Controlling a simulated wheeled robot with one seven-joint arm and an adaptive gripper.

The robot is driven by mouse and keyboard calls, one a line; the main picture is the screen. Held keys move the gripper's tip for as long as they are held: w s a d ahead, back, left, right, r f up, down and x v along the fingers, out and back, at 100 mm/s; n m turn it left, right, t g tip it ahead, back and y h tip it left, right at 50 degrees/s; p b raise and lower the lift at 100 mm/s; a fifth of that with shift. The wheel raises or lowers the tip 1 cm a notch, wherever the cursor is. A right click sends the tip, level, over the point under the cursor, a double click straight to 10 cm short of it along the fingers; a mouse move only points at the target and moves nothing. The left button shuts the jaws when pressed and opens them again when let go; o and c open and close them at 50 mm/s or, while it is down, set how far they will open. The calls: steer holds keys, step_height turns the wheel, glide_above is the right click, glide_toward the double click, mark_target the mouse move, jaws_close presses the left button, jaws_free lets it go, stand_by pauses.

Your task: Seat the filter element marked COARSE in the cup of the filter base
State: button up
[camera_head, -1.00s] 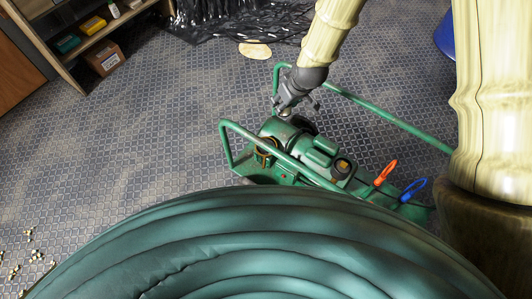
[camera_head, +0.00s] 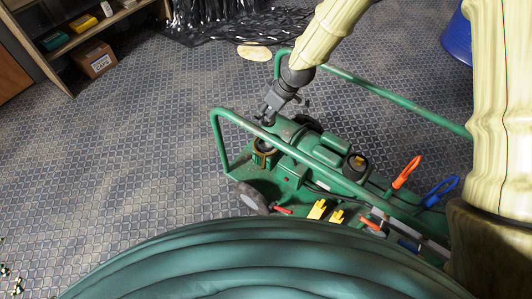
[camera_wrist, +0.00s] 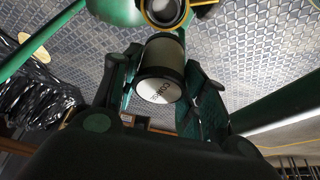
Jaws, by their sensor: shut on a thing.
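My gripper (camera_head: 267,119) is over the left end of the green machine in the head view. In the wrist view my gripper (camera_wrist: 160,66) is shut on a dark cylindrical filter element (camera_wrist: 161,62). Its pale end face carries dark lettering that seems to read COARSE and faces the wrist camera. Beyond it is a round cup with a yellow rim (camera_wrist: 149,14), apart from the element in the picture. In the head view a cup with a yellow-brown rim (camera_head: 263,150) sits on the machine, just below my gripper. The element cannot be made out there.
A green tubular handle (camera_head: 290,158) runs along the machine's near side, with another rail (camera_head: 390,92) behind. A large green coiled shape (camera_head: 260,265) blocks the foreground. Floor at left is mostly clear.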

steer(key=shift+n+g, duration=0.3)
steer(key=shift+n, duration=0.6)
steer(key=f+b, duration=0.3)
steer(key=f, duration=0.2)
steer(key=w+f+b, duration=0.1)
steer(key=f+b, duration=0.3)
steer(key=f, duration=0.2)
steer(key=a+f+b, duration=0.1)
steer(key=f+b, duration=0.2)
steer(key=f, duration=0.2)
steer(key=shift+w+f, duration=0.25)
steer(key=shift+w, duration=0.15)
steer(key=shift+r, duration=0.1)
steer(key=o, duration=1.1)
steer(key=shift+c, duration=0.2)
steer(key=p+v, duration=0.4)
steer(key=v, duration=0.8)
steer(key=shift+d+y, duration=0.25)
steer(key=shift+y, duration=0.05)
